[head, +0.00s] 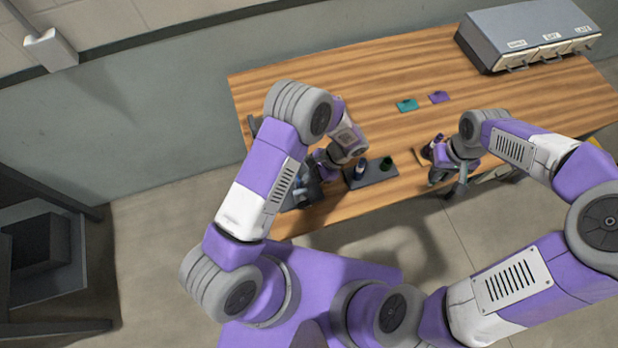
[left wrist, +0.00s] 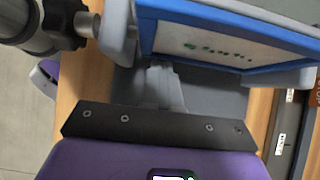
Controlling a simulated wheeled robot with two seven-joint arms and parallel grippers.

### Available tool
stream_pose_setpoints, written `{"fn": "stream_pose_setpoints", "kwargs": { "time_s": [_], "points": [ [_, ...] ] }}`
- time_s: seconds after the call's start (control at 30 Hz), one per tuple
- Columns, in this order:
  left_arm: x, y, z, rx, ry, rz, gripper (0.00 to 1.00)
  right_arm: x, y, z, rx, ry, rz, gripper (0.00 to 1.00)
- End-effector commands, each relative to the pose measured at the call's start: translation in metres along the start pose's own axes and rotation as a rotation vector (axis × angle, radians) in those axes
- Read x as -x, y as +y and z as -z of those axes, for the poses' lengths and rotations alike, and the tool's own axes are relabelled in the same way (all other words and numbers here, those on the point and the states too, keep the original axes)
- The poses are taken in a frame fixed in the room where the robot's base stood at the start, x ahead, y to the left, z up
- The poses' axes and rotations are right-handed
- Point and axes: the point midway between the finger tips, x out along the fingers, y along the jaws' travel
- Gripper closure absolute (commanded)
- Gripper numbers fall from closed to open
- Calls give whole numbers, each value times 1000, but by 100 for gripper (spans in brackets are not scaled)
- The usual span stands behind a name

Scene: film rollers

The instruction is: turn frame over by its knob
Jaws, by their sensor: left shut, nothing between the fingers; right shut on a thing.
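The frame (left wrist: 230,48) has a blue border around a pale panel with green marks and fills the top of the left wrist view. A dark round part on a metal shaft (left wrist: 84,24), perhaps the knob, is at its left. In the head view the frame is mostly hidden by my left arm. My left gripper (head: 318,168) is shut and empty close to the frame at the table's left end. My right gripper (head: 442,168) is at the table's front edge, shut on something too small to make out.
A grey drawer cabinet (head: 530,32) is at back right.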

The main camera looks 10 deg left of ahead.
Motion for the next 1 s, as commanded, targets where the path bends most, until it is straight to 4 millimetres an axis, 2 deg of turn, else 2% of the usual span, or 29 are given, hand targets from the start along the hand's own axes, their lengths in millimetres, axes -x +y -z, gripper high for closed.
{"fn": "stream_pose_setpoints", "kwargs": {
  "time_s": [0.17,0.27,0.6,0.7,0.83,1.0],
  "points": [
    [4,0,0,1,2,1,100,0,0,0,0,0,0,100],
    [17,-1,1,2,3,2,100,0,0,0,0,0,0,100],
    [88,0,1,2,5,2,100,-2,0,0,0,0,0,100],
    [103,0,1,1,2,2,100,-2,0,0,0,0,0,100],
    [116,0,0,0,2,1,100,-2,0,0,0,0,0,100],
    [121,0,0,0,0,0,100,-2,0,0,0,0,0,100]
  ]
}}
